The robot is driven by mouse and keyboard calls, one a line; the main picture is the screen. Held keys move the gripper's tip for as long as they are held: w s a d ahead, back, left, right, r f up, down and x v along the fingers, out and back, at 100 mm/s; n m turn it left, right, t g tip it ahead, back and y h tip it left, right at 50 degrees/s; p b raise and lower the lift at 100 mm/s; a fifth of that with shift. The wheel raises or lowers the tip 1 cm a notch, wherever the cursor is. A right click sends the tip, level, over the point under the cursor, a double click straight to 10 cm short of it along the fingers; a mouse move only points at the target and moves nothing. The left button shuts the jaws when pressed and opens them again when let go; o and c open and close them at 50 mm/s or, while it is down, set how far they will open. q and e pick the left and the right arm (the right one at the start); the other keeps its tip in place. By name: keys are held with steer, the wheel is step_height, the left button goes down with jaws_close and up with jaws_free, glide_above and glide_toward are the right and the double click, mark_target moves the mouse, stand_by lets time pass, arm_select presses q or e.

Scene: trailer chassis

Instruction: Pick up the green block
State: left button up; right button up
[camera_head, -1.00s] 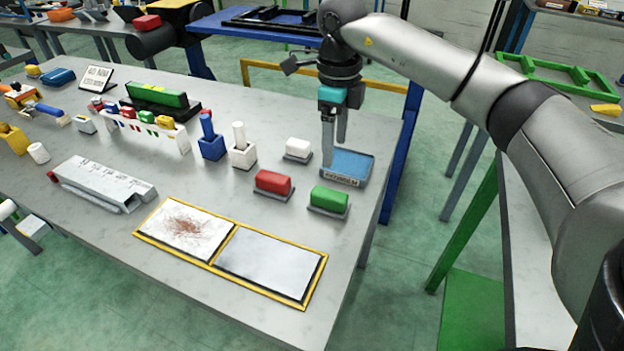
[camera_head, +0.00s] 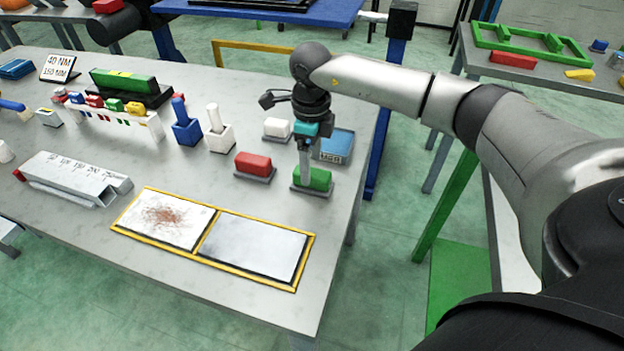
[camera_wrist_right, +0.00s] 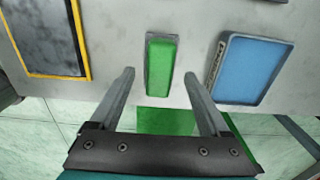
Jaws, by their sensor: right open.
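The green block (camera_head: 318,178) lies on a small grey base near the right edge of the grey table. My right gripper (camera_head: 305,178) is over it, pointing down, and hides part of it in the head view. In the right wrist view the green block (camera_wrist_right: 161,65) shows whole, upright in the picture. The open fingers of my right gripper (camera_wrist_right: 160,77) stand on either side of its line, with nothing between them that I can see held. Contact with the block cannot be told. My left gripper is not in view.
A blue tray (camera_head: 336,147) stands close behind the green block. A red block (camera_head: 253,163) and a white block (camera_head: 277,128) sit to its left and behind. A yellow-framed panel (camera_head: 250,246) lies in front. The table's right edge is close.

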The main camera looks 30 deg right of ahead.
mark_target(312, 171)
step_height(312, 171, down, 3)
steer(key=shift+s+f, duration=0.1)
steer(key=shift+f, duration=0.1)
jaws_close()
stand_by(0.6)
steer(key=shift+r, duration=0.1)
